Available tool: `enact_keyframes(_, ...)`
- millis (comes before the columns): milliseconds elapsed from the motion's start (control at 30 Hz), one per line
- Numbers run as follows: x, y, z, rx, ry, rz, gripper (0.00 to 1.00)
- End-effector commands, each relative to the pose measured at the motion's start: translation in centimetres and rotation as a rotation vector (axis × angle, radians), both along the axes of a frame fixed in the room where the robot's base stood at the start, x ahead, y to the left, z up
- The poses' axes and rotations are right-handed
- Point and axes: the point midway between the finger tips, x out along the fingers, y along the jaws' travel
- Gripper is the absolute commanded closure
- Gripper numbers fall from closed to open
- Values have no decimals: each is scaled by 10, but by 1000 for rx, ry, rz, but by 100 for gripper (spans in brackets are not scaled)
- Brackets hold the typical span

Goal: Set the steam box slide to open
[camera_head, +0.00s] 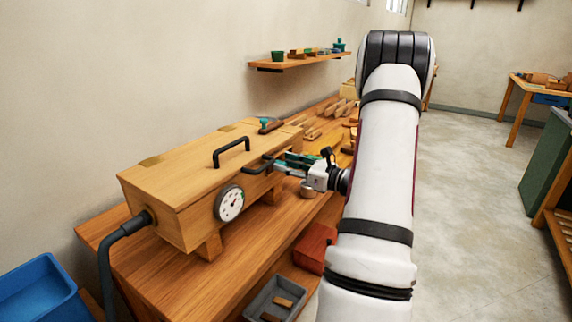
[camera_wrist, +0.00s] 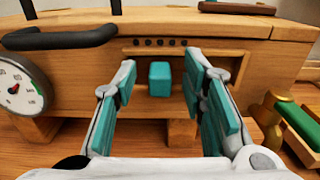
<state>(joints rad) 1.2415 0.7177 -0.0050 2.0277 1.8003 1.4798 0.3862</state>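The steam box (camera_head: 200,180) is a long wooden chest on the workbench, with black handles and a round dial (camera_head: 229,203). In the wrist view its front (camera_wrist: 75,75) shows a recessed strip with a row of dark holes (camera_wrist: 160,43). A teal block (camera_wrist: 159,78), which looks like the slide's knob, sits just below the holes, near the middle of the strip. My gripper (camera_wrist: 158,75) is open, its teal-padded fingers on either side of the knob with gaps on both sides. The head view also shows my gripper (camera_head: 283,166) at the box's front; the knob is hidden there.
A black handle (camera_wrist: 60,39) juts from the box left of my fingers. A brass and green tool (camera_wrist: 280,120) lies to the right. The workbench (camera_head: 165,280) holds several wooden pieces farther back. A blue bin (camera_head: 40,290) stands at lower left.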

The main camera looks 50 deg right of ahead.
Motion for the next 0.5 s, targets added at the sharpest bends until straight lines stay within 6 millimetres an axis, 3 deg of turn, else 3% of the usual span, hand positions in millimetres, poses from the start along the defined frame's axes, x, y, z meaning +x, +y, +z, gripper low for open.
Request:
enact_keyframes(400,8,0,0,0,0,-1,62)
enact_keyframes(500,8,0,0,0,0,-1,84)
